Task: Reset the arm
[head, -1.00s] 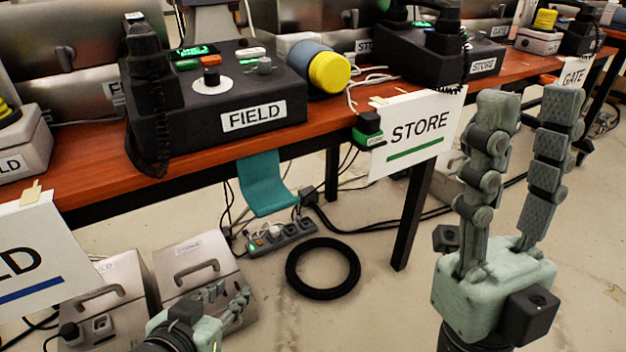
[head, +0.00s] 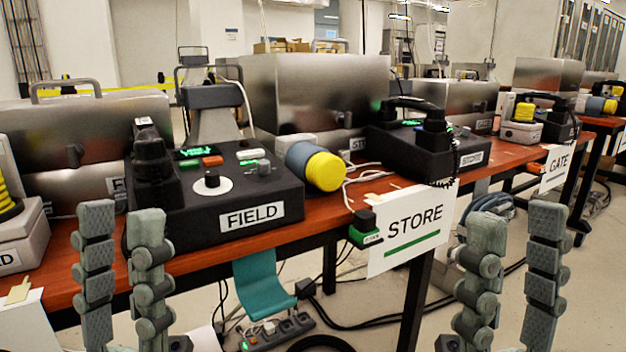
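My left gripper (head: 122,262) is at the lower left of the head view, fingers pointing up, in front of the table edge below the FIELD phone. Its two fingers stand apart with nothing between them. My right gripper (head: 512,275) is at the lower right, fingers up and wide apart, empty, to the right of the white STORE sign (head: 410,222). Both palms and most of both arms are below the picture.
The black FIELD phone base (head: 225,190) and the STORE phone (head: 425,150) stand on the red-brown table (head: 300,228). A yellow-capped cylinder (head: 318,166) lies between them. A GATE sign (head: 555,168) hangs at the right.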

